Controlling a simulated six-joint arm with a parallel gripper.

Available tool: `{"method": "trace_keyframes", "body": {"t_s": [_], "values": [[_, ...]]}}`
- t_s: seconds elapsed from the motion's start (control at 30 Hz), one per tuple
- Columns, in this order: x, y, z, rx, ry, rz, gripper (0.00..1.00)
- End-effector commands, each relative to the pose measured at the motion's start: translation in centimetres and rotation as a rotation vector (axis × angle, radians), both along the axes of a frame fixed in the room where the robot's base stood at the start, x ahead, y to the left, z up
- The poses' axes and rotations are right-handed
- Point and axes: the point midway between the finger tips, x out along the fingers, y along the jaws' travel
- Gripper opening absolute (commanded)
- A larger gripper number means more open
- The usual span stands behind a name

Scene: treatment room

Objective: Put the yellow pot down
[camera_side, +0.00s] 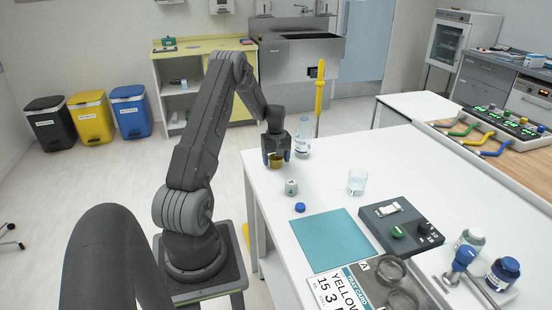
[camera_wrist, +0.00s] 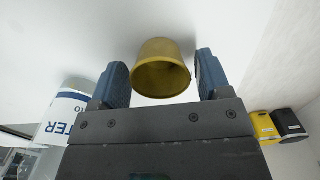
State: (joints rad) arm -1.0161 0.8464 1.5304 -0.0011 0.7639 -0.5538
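The yellow pot (camera_side: 276,161) is a small round open vessel at the far left part of the white table, near its edge. In the wrist view the pot (camera_wrist: 161,72) shows its open mouth toward me, between my two blue fingers. My gripper (camera_side: 278,150) points down over it. In the wrist view a narrow gap shows between the pot and each finger of the gripper (camera_wrist: 162,80), so the fingers look open around it. The pot appears to stand on the table; its base contact is not clearly visible.
A labelled bottle (camera_side: 303,137) stands close right of my gripper; it also shows in the wrist view (camera_wrist: 62,115). A small grey jar (camera_side: 291,187), a blue cap (camera_side: 300,207) and a glass (camera_side: 357,182) are nearby. A teal mat (camera_side: 333,241) lies empty toward the front.

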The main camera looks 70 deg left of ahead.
Motion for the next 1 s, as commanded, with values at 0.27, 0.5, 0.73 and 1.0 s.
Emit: {"method": "trace_keyframes", "body": {"t_s": [0.27, 0.5, 0.73, 1.0], "values": [[0.0, 0.0, 0.0, 0.0, 0.0, 0.0, 0.8], [0.0, 0.1, 1.8, 0.004, -0.002, 0.0, 0.8], [0.0, 0.1, 6.6, 0.005, -0.003, 0.0, 0.8], [0.0, 0.0, 11.1, 0.002, -0.002, 0.0, 0.8]]}}
